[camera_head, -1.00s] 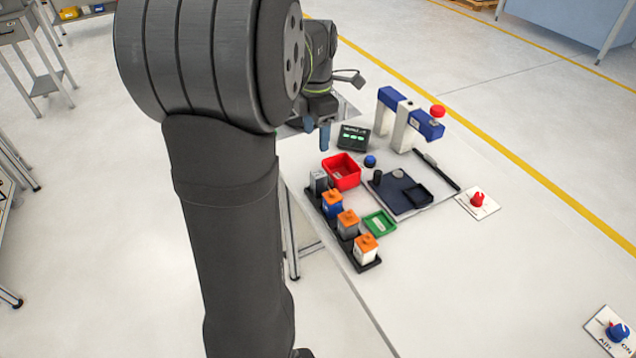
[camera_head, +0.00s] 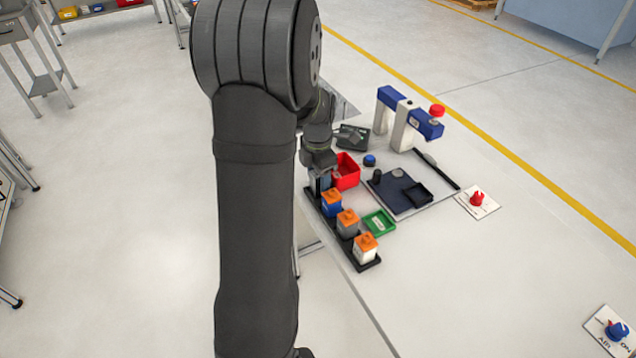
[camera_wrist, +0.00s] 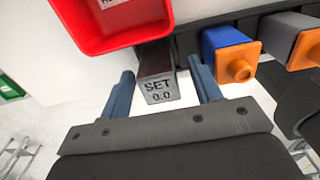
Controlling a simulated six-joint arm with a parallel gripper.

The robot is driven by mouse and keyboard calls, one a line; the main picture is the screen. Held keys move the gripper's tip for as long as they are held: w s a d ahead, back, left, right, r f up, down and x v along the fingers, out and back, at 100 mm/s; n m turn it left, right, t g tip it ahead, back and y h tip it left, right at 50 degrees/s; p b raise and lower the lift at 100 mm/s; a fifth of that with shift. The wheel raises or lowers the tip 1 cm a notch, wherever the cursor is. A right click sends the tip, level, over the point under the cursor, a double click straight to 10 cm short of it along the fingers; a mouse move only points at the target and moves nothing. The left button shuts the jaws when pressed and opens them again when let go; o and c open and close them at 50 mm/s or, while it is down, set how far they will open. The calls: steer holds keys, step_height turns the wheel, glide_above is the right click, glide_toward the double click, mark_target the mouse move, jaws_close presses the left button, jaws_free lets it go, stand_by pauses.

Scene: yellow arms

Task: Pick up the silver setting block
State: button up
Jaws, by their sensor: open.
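The silver setting block (camera_wrist: 158,88), marked "SET 0.0", shows in the wrist view between the two blue fingers of my gripper (camera_wrist: 162,92). The fingers are open, one on each side of the block, and I cannot tell whether either touches it. In the head view my gripper (camera_head: 319,179) is over the far end of the black rack (camera_head: 367,266), and it hides most of the block there.
A red bin (camera_head: 347,171) stands close beside the block. A blue block with an orange top (camera_head: 331,204) is its neighbour in the rack, followed by other orange-topped blocks. A green tray (camera_head: 379,222), a dark fixture plate (camera_head: 391,202) and a blue-and-white press (camera_head: 403,124) stand further right.

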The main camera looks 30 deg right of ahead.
steer(key=shift+f, duration=0.35)
steer(key=c, duration=1.2)
steer(key=shift+c, duration=0.2)
steer(key=shift+r, duration=0.2)
